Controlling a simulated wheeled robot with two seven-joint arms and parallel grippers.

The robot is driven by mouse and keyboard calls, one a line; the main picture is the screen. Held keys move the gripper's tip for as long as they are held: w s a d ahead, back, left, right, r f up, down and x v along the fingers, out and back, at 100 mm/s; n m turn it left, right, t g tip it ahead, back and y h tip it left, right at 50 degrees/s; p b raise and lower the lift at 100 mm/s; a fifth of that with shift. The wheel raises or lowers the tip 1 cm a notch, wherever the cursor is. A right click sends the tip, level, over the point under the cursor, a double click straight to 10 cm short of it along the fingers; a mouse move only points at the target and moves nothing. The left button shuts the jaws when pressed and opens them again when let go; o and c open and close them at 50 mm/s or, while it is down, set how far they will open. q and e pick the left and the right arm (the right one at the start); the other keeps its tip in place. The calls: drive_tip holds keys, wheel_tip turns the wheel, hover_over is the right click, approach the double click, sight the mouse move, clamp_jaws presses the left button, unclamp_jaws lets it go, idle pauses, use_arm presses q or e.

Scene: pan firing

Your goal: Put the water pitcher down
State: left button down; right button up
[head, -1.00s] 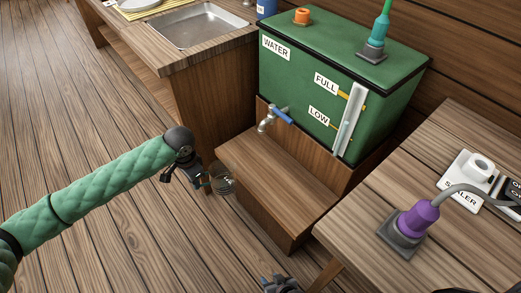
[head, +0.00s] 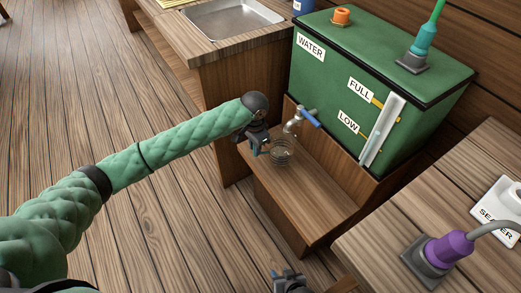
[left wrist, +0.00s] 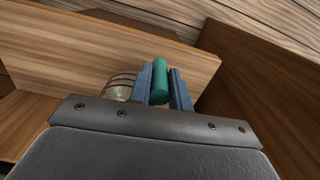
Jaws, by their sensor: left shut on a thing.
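The water pitcher (head: 281,152) is a small clear vessel with dark rings. In the head view it is below the tap, over the wooden step (head: 315,195); I cannot tell whether its base touches the step. My left gripper (head: 259,146) is at the pitcher's left side. In the left wrist view, its blue fingers are shut on the pitcher's green handle (left wrist: 160,80), and the clear body (left wrist: 119,88) shows to the left. My right gripper (head: 289,282) is partly in view at the bottom edge, away from the pitcher; its jaw opening is unclear.
The metal tap (head: 297,122) with a blue lever is close above the pitcher. The green water tank (head: 385,75) stands behind. A counter with a sink (head: 232,18) is at the upper left. A table (head: 455,190) with a purple plug (head: 449,248) is at the right.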

use_arm(q)
drive_tip(key=shift+w+d+f, duration=0.25)
drive_tip(key=shift+d+f, duration=0.05)
drive_tip(key=shift+f, duration=0.3)
drive_tip(key=shift+w+d+f, duration=0.2)
drive_tip(key=shift+d+f, duration=0.1)
drive_tip(key=shift+f, duration=0.3)
drive_tip(key=shift+w+d+f, duration=0.25)
drive_tip(key=shift+d+f, duration=0.05)
drive_tip(key=shift+f, duration=0.3)
drive_tip(key=c, duration=1.3)
unclamp_jaws()
wheel_tip(320, 180, up, 12)
